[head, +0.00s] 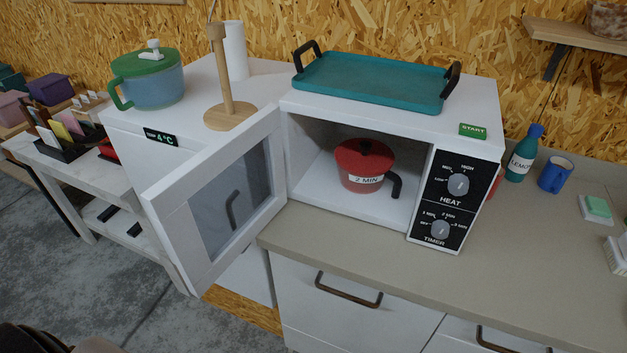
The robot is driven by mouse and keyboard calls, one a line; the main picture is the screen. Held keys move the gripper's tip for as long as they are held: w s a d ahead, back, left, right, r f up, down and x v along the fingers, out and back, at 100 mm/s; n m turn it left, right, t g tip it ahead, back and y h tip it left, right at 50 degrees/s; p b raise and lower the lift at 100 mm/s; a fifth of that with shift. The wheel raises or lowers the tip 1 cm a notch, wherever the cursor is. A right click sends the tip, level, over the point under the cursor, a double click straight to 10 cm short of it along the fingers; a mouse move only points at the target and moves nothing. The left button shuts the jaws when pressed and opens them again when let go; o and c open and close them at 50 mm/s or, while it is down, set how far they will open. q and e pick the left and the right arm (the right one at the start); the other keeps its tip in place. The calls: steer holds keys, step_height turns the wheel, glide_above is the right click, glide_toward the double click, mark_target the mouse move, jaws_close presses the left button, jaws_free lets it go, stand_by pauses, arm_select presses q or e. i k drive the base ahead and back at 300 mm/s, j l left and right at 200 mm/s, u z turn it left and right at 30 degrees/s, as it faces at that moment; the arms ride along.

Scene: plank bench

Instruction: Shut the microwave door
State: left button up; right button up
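The white microwave (392,115) stands on the counter with its front toward me. Its door (163,206) is hinged on the left side of the opening and stands wide open, swung out to the left and toward me. The door has a dark window (229,200) and a dark curved handle shape shows in it. A red lidded pot (360,170) labelled "2 MIN" sits inside, its black handle (396,186) pointing right and toward the opening. The control panel (450,200) has HEAT and TIMER knobs. Neither of my grippers can be made out.
A teal tray (372,80) and a green START button (473,130) are on top of the microwave. A paper-towel stand (228,115) and a blue pot with green lid (150,85) stand on the white unit behind the door.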

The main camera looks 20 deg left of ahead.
mark_target(167, 205)
steer(key=j+z, duration=0.35)
steer(key=j, duration=0.4)
steer(key=j+z, duration=0.35)
steer(key=j, duration=0.45)
steer(key=k+j+z, duration=0.1)
steer(key=j+z, duration=0.25)
steer(key=j, duration=0.4)
